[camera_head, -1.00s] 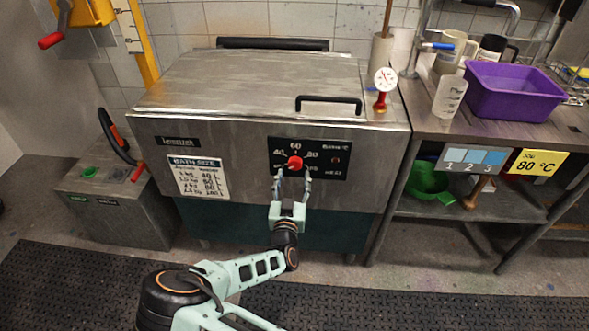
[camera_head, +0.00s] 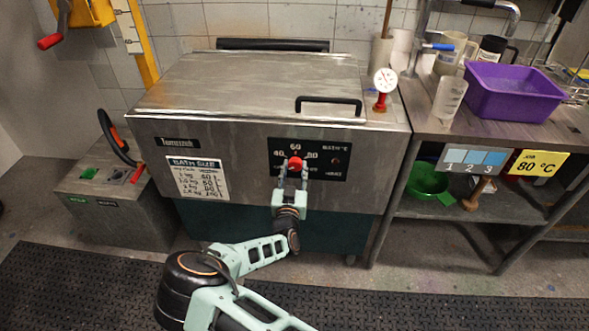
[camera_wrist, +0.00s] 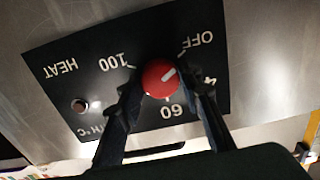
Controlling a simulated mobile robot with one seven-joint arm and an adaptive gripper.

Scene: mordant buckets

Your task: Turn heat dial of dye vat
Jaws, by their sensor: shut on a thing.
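The dye vat (camera_head: 245,95) is a steel box with a closed lid. Its black control panel (camera_head: 328,150) is on the front. The red heat dial (camera_head: 295,163) sits on this panel below the 60 mark. My gripper (camera_head: 294,172) is at the panel, shut on the dial with a finger on each side. In the wrist view the panel appears upside down, and the red dial (camera_wrist: 159,78) lies between my fingertips (camera_wrist: 163,88). Its white line points up and right there, toward the OFF side. The fingers partly cover the scale.
A yellow job card (camera_head: 538,163) reading 80 °C hangs on the steel table at right. A round gauge (camera_head: 385,80) stands at the vat's right edge. A purple tub (camera_head: 513,92) is on the table. A lid handle (camera_head: 330,100) juts out above the panel.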

